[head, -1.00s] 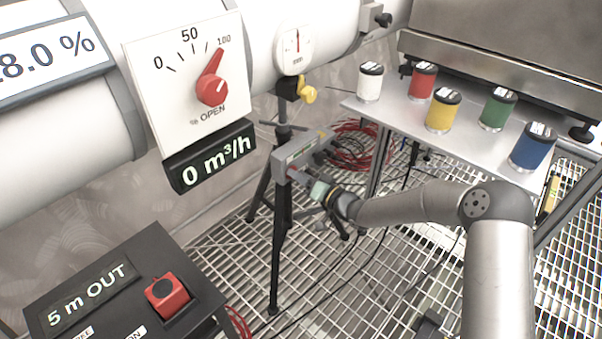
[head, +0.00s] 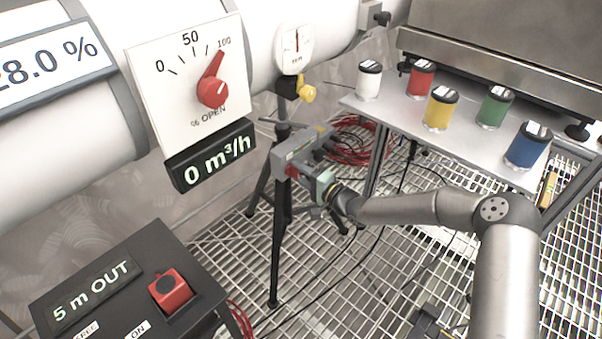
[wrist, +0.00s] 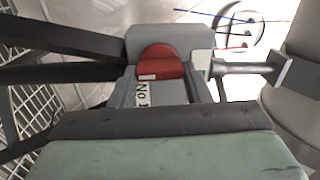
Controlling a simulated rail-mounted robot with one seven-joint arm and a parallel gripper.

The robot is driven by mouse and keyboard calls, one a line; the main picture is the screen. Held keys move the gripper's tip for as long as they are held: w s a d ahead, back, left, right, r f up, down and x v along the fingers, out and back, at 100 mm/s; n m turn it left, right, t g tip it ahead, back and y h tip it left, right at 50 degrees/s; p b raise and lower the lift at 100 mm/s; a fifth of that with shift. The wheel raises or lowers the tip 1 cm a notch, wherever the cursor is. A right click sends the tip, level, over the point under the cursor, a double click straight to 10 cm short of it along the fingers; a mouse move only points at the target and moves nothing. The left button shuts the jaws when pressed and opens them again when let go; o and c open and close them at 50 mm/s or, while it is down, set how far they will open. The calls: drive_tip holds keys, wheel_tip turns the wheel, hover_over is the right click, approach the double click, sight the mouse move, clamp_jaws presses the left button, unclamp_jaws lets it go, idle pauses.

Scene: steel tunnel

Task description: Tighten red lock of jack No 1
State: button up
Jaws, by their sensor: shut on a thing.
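Jack No 1 (head: 302,146) is a grey box-shaped head on a dark tripod, below the white pipe. Its red lock (wrist: 160,62) is a rounded red piece, upper middle in the wrist view. A "No 1" label (wrist: 142,95) lies just below the lock in that view. In the head view the lock shows as a small red patch (head: 291,171) on the jack's near side. My gripper (head: 303,174) is at this side of the jack, shut on the red lock. The wrist's grey-green body fills the bottom of the wrist view, and the finger contact is partly hidden.
A metal table (head: 400,120) with several coloured-label jars stands behind, to the right of the jack. A black control box (head: 110,290) with a red switch is at lower left. Red cables (head: 355,140) lie behind the tripod. Grating floor is open under my arm.

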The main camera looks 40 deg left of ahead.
drive_tip(key=shift+s+f+m, duration=0.1)
drive_tip(key=shift+f+m, duration=0.05)
drive_tip(key=shift+m, duration=0.15)
idle(0.4)
drive_tip(key=o, duration=1)
drive_tip(key=d+p, duration=0.1)
drive_tip(key=d, duration=0.4)
drive_tip(key=s+d+p, duration=0.1)
drive_tip(key=d, duration=0.5)
drive_tip(key=s+d+p, duration=0.1)
drive_tip(key=d, duration=0.5)
drive_tip(key=shift+d, duration=0.15)
